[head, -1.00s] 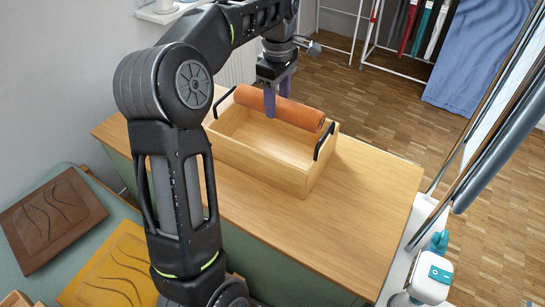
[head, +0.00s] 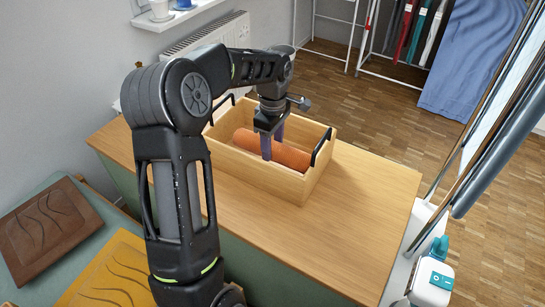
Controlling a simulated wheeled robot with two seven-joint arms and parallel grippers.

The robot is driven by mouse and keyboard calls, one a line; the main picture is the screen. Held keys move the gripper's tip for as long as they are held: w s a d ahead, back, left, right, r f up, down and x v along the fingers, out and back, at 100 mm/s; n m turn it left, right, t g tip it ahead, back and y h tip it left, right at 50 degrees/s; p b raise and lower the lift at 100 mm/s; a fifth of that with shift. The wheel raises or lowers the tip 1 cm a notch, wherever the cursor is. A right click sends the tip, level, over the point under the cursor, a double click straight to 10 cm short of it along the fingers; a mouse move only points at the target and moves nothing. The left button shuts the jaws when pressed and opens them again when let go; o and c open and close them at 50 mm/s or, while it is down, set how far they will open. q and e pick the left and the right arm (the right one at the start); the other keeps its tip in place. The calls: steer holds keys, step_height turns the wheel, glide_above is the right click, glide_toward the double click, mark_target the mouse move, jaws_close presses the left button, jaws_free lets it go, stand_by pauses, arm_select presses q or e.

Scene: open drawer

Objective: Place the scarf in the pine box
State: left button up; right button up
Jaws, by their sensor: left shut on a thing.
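The rolled orange scarf (head: 291,157) lies lengthwise inside the pine box (head: 272,181), below the level of its rim. The box is an open wooden box with black handles at its two ends, standing on the wooden counter. My left gripper (head: 272,150) reaches down into the box from above, its purple fingers shut on the scarf near its middle. The fingers and wrist hide part of the roll. I cannot tell whether the scarf touches the box floor. My right gripper is not in view.
The wooden counter top (head: 358,213) is clear to the right of the box. A brown board (head: 45,228) and a yellow board (head: 112,272) lie at the lower left. A white and teal device (head: 432,282) is at the lower right. A radiator stands behind.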

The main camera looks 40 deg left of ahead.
mark_target(273, 157)
arm_select(q)
steer(key=shift+f, duration=0.25)
steer(key=shift+f, duration=2.25)
steer(key=shift+f, duration=0.1)
steer(key=o, duration=1.5)
step_height(273, 157, up, 12)
steer(key=shift+r, duration=0.15)
